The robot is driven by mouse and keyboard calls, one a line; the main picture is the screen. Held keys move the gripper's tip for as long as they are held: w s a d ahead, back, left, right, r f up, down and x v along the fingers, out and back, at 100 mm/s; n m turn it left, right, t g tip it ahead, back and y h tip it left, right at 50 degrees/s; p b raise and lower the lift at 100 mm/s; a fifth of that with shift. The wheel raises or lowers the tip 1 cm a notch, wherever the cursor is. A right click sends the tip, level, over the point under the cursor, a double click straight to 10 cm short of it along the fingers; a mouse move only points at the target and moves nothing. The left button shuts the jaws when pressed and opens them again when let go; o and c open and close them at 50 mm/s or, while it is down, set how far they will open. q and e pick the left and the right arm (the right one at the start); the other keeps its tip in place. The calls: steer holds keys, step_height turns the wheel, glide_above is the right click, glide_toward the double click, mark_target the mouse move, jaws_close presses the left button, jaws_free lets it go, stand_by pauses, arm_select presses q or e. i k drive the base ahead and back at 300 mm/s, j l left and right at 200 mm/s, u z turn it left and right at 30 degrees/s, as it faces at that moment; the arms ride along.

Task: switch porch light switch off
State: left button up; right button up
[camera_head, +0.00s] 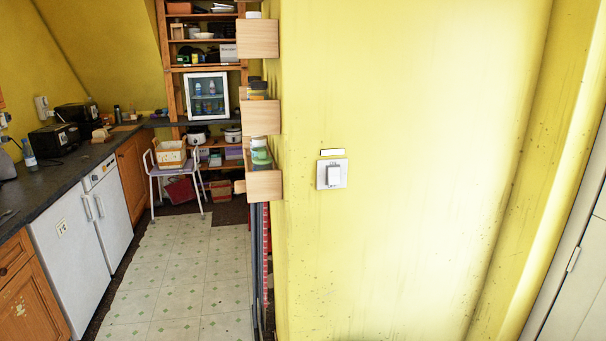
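A white switch (333,175) sits on a pale square plate on the yellow wall, right of the wall's left corner. A small blank-looking label (332,152) is fixed just above the plate. Whether the rocker is tipped on or off cannot be told at this size. Neither of my grippers shows in the head view.
The yellow wall (420,200) around the switch is bare. Wooden box shelves (261,118) stick out at its left edge.

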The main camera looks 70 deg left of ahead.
mark_target(333, 172)
steer(key=u, duration=2.05)
